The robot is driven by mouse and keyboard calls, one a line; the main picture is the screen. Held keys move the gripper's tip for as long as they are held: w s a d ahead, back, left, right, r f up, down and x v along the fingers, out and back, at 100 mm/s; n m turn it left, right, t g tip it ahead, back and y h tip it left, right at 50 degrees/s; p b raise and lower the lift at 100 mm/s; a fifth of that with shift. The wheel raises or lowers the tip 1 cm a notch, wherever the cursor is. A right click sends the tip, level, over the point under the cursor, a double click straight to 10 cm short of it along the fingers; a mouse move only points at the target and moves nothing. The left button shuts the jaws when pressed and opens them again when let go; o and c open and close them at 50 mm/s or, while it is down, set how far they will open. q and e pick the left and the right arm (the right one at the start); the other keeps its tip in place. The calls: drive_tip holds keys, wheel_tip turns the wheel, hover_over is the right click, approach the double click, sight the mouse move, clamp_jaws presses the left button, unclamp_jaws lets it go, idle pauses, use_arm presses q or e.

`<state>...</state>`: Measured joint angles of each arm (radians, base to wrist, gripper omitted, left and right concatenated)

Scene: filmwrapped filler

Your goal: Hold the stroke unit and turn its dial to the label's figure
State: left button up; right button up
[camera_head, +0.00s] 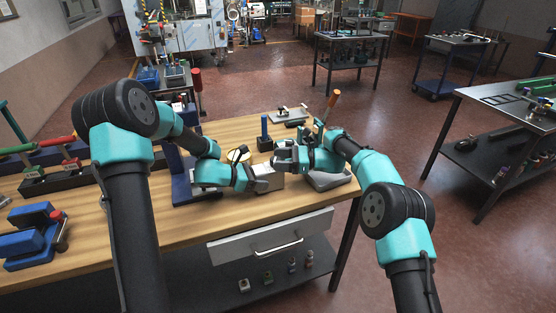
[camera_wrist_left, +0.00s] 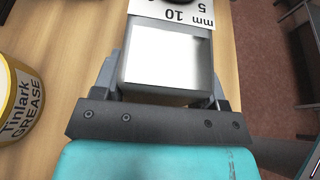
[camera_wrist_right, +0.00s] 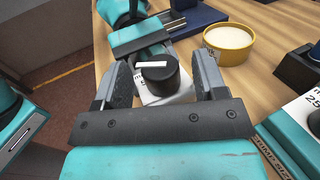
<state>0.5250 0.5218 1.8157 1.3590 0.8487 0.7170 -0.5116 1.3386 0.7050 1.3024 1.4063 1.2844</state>
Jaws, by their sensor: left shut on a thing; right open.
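The stroke unit (camera_head: 268,181) is a grey metal block on the wooden table. My left gripper (camera_head: 255,182) is shut on its sides; in the left wrist view the block (camera_wrist_left: 166,58) sits between the fingers. In the right wrist view the black round dial (camera_wrist_right: 160,76) has a white bar on top lying nearly crosswise. My right gripper (camera_wrist_right: 158,88) is open, its fingers on both sides of the dial with gaps. The figures around the dial are partly hidden. A white label (camera_wrist_right: 308,112) shows 25 at the right.
A yellow grease tin (camera_wrist_right: 228,42) stands behind the unit. A blue stand (camera_head: 182,182) is left of my left gripper, and a grey-based device (camera_head: 328,180) is to the right. The table's front edge, with a drawer (camera_head: 272,240) below, is close.

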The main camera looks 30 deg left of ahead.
drive_tip(key=v, duration=1.1)
use_arm(q)
drive_tip(key=o, duration=1.1)
drive_tip(key=shift+o, duration=0.2)
drive_tip(key=v, duration=1.2)
drive_tip(key=shift+r, duration=0.1)
